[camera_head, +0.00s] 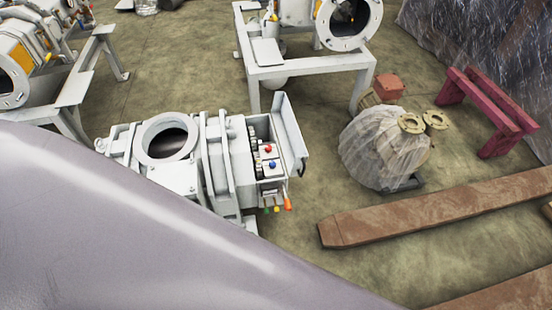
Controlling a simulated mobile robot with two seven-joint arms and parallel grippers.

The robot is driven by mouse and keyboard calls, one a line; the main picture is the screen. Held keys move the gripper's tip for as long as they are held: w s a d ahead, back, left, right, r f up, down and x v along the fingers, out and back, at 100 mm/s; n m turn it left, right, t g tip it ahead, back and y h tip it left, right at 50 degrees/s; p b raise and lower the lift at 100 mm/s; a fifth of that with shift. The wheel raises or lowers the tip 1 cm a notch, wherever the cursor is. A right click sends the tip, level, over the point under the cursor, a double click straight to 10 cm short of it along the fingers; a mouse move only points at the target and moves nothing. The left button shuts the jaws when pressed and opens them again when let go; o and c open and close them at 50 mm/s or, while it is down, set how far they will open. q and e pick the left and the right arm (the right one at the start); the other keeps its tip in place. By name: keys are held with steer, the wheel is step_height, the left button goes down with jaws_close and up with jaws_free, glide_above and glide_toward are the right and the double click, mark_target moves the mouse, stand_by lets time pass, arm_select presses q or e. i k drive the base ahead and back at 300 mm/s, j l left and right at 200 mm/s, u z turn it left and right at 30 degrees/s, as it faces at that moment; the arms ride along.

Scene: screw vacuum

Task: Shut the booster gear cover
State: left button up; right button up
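The booster (193,160) is a white machine in the middle left of the head view, with a large round flange opening on top. At its right end is an open gear box (262,150) with dark gears and red and blue knobs inside. The gear cover (290,136) is a pale panel standing open and upright at the right side of that box. Coloured fittings in orange, yellow and green hang below the box. Neither of my grippers is in view. A large grey smooth surface covers the lower left and hides part of the booster's base.
A white frame (305,70) with another machine stands behind. A plastic-wrapped object (385,147) sits to the right, near a rusty beam (440,208) on the floor and a red trestle (488,112). Floor between the cover and the wrapped object is clear.

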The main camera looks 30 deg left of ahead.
mark_target(292, 147)
steer(key=u, duration=0.65)
steer(key=i+j+u, duration=0.2)
steer(key=u, duration=0.25)
steer(key=i+j+u, duration=0.25)
steer(key=u, duration=0.15)
